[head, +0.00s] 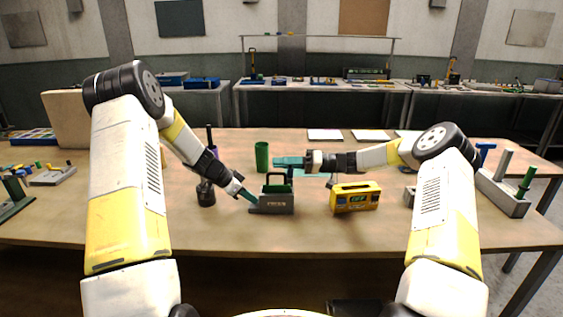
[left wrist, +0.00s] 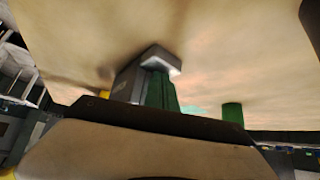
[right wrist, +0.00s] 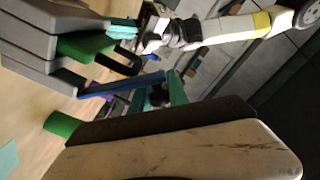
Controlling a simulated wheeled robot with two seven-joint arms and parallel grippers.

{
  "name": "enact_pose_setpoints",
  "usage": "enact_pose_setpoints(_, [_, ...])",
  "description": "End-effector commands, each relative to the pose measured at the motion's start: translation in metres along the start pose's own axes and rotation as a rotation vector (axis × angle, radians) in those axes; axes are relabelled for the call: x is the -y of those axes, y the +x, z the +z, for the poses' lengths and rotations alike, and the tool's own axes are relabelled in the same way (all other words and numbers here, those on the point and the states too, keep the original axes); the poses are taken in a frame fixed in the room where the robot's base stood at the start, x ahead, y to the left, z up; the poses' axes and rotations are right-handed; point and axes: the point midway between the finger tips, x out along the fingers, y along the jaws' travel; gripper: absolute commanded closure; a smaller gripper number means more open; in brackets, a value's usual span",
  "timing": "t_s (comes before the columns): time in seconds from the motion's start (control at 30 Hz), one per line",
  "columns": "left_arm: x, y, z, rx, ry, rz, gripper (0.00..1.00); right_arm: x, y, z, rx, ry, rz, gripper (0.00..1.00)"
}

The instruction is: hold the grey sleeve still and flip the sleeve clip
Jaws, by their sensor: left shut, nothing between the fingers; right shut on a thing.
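The grey sleeve (head: 275,206) stands on the table in front of me, with a green piece (head: 278,188) in its top. It also shows at the upper left of the right wrist view (right wrist: 38,42) and in the left wrist view (left wrist: 127,83). My left gripper (head: 250,198) is shut and empty, its teal fingertips at the sleeve's left side; I cannot tell if they touch. My right gripper (head: 285,162) is above and behind the sleeve. In the right wrist view its fingers are shut on a blue bar (right wrist: 115,87), apparently the sleeve clip, reaching from the sleeve.
A yellow box with a display (head: 355,197) stands right of the sleeve. A green cylinder (head: 262,156) stands behind it, and a dark round holder (head: 206,194) stands left of my left gripper. White sheets (head: 370,135) lie at the back. The table's front is clear.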

Motion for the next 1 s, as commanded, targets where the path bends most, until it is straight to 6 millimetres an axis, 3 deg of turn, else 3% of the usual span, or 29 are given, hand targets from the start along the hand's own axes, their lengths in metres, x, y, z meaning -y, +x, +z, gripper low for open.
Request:
enact_pose_setpoints(0.03, [-0.0021,0.0023,0.0065,0.009,-0.005,0.005,1.0,0.0,-0.0007,0.0007,-0.001,-0.007,0.0,1.0])
enact_pose_setpoints(0.5, [-0.002,0.0023,0.0066,0.009,-0.005,0.005,1.0,0.0007,-0.0004,0.0015,0.0,-0.02,0.0,1.0])
enact_pose_setpoints(0.53, [-0.002,0.0023,0.0066,0.009,-0.005,0.005,1.0,0.0007,-0.0005,0.0014,0.0,-0.02,0.0,0.76])
enact_pose_setpoints(0.63, [-0.002,0.0023,0.0065,0.009,-0.005,0.005,1.0,0.0007,-0.0004,0.0014,0.0,-0.02,0.0,0.58])
enact_pose_setpoints(1.0, [-0.0021,0.0024,0.0065,0.009,-0.005,0.005,1.0,0.0003,-0.004,0.0012,-0.001,-0.02,0.001,0.58])
